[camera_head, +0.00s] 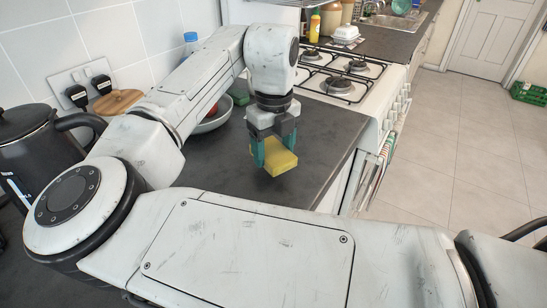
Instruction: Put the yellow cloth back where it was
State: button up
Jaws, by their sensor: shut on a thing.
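The yellow cloth (281,166) looks like a small, thick yellow block. It is between the teal fingers of my gripper (272,151), which points down over the dark countertop (225,168) near the middle of the view. My gripper is shut on the cloth. The fingers cover part of its upper side and left end. I cannot tell whether its underside touches the counter or hangs just above it.
A grey bowl (214,117) stands behind my arm, partly hidden. A black kettle (35,150) is at the left. The gas stove (345,88) adjoins the counter behind, with a striped towel (377,168) on its front. The counter's right edge drops to open tiled floor (460,150).

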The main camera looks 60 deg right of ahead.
aim_at(273, 151)
jog(key=shift+f, duration=1.55)
jog(key=shift+f, duration=0.1)
jog(key=o, duration=0.9)
jog(key=shift+o, duration=0.2)
notch_tip(273, 151, up, 12)
jog(key=shift+r+p, duration=0.15)
jog(key=shift+p, duration=0.2)
